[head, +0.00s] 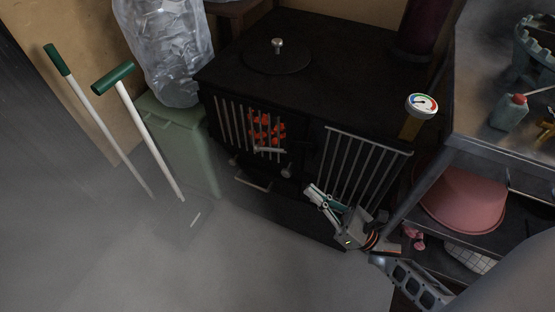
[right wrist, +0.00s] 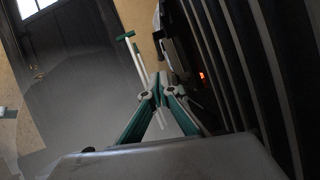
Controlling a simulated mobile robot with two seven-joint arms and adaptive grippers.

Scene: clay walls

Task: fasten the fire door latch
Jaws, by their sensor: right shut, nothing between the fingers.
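The black stove's fire door (head: 231,124) is the left barred door, with glowing coals behind its bars. It looks closed or nearly so. A pale lever, apparently the latch (head: 270,150), lies almost level near the door's lower right side. I cannot tell whether it is caught. My right gripper (head: 310,192) is shut and empty, in front of the right barred panel, below and right of the lever and apart from it. In the right wrist view its fingers (right wrist: 157,92) meet beside the dark bars. My left gripper is not in view.
The right barred panel (head: 365,162) stands beside my right gripper. A drawer handle (head: 253,183) and a knob (head: 286,171) stick out below the fire door. A shelf with a pink tub (head: 463,203) is at right. The floor (head: 230,265) before the stove is clear.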

